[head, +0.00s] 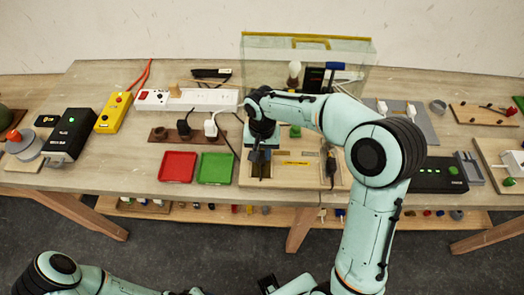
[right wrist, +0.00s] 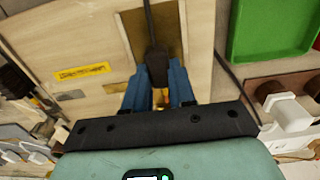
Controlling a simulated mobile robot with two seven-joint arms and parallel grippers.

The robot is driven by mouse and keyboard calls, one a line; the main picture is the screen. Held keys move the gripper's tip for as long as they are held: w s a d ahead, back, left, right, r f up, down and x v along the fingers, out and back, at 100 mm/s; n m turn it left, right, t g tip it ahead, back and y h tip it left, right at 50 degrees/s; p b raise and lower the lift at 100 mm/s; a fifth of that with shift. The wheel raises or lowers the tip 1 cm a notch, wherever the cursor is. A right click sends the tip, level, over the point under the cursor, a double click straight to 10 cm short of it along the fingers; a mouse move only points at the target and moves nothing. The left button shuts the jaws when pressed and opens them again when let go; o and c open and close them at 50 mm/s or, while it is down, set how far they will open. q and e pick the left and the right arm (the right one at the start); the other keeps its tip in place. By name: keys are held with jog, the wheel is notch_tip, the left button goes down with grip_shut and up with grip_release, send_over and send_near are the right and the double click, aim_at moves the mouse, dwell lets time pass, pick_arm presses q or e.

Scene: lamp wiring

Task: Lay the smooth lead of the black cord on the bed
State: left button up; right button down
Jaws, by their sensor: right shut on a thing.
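My right gripper (head: 258,163) is over the left part of a light wooden board (head: 282,183). In the right wrist view its blue fingers (right wrist: 160,92) are shut on a thick black end piece of the black cord (right wrist: 157,66). The cord runs up and out of the picture from there. Behind it lies a brown recessed bed (right wrist: 173,28) in the board. Whether the held piece touches the bed cannot be told. A smooth lead cannot be made out between the fingers.
A red tray (head: 178,167) and a green tray (head: 215,168) lie left of the board. Another dark corded piece (head: 330,166) lies on the board's right side. A clear-walled case (head: 350,50) stands behind. A white power strip (head: 187,99) is at back left.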

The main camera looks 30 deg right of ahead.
jog(key=shift+f, duration=0.15)
jog(key=c, duration=0.9)
grip_release()
jog(key=shift+o, duration=0.2)
pick_arm(q)
jog(key=shift+w+r+p, duration=0.7)
jog(key=shift+r+p, duration=0.1)
jog(key=shift+r, duration=0.2)
pick_arm(e)
notch_tip(320, 180, up, 13)
jog(key=shift+r, duration=0.2)
